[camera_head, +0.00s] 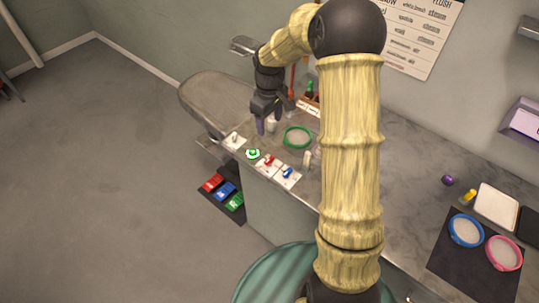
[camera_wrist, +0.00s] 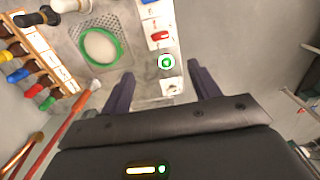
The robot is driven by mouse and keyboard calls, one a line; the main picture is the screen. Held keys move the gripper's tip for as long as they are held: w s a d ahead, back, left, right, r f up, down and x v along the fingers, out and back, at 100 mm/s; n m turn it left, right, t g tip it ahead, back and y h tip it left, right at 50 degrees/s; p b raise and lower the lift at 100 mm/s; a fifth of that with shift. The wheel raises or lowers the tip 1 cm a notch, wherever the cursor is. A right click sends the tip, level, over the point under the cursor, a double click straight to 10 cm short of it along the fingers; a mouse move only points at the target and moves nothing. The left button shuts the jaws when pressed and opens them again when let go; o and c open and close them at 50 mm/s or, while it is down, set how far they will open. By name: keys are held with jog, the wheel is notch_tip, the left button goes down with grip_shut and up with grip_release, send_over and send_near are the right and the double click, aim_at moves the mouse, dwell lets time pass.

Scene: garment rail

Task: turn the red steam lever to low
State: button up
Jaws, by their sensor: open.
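The red lever (camera_head: 268,159) sits on a white plate near the counter's front edge, between a green round control (camera_head: 253,154) and a blue lever (camera_head: 287,172). In the wrist view the red lever (camera_wrist: 160,36) lies beyond my fingertips, past the green control (camera_wrist: 166,62). Its setting marks are too small to read. My gripper (camera_head: 266,125) is open and empty above the counter, behind and apart from the levers. Its two fingers (camera_wrist: 161,76) are spread wide in the wrist view.
A green-rimmed round dish (camera_head: 298,137) lies right of my gripper. A white switch plate (camera_head: 235,140) is left of the green control. Red, blue and green pedals (camera_head: 225,191) lie on the floor. A rack with coloured knobs (camera_wrist: 38,55) and a red pole (camera_wrist: 72,120) stand nearby.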

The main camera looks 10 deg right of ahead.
aim_at(270, 159)
notch_tip(270, 159, down, 17)
jog(key=p, duration=0.3)
jog(key=shift+f, duration=0.2)
dwell(0.4)
jog(key=shift+c, duration=0.4)
jog(key=c, duration=0.9)
